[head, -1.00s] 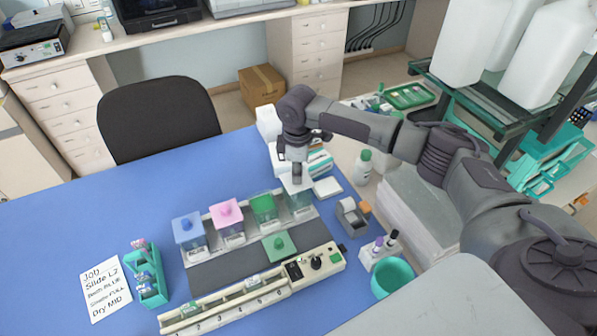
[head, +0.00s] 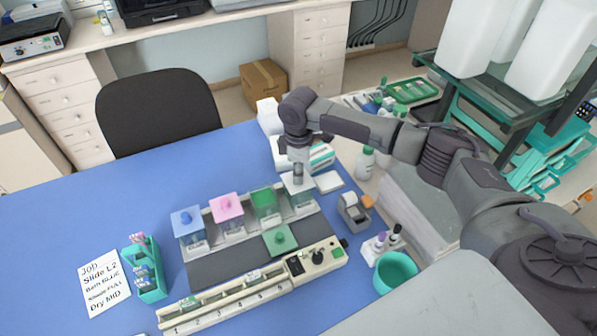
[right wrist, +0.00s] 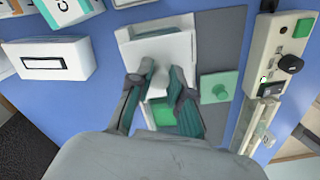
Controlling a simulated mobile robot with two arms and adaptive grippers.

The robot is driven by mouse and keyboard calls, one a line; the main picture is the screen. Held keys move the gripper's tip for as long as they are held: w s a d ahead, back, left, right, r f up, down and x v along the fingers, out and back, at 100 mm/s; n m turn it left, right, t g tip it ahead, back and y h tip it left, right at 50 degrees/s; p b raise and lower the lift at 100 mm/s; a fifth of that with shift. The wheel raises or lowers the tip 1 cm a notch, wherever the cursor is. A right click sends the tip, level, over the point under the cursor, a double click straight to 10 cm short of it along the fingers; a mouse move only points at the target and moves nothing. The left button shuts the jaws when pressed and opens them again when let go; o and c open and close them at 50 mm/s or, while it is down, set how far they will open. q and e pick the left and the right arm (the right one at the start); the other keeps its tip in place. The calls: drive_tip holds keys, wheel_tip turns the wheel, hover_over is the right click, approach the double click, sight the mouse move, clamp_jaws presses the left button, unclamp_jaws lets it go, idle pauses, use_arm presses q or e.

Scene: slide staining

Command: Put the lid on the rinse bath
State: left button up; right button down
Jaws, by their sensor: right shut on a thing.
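My right gripper (head: 298,175) points down over the rightmost bath in the row, the rinse bath (head: 303,199). It is shut on the knob of a white lid (head: 291,186). In the right wrist view the gripper (right wrist: 162,76) has its fingers on either side of the knob, and the flat white lid (right wrist: 182,48) lies below them. The lid is level and at the top of the bath; I cannot tell whether it rests fully on the rim. My left gripper is not in view.
A loose green lid (head: 281,239) lies on the dark mat (head: 225,266) in front. A tape dispenser (head: 353,212) and a white box (right wrist: 48,60) stand near.

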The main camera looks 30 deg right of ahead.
drive_tip(key=shift+f, duration=0.15)
drive_tip(key=c, duration=1)
unclamp_jaws()
wheel_tip(320, 180, up, 12)
drive_tip(key=shift+s+f, duration=0.1)
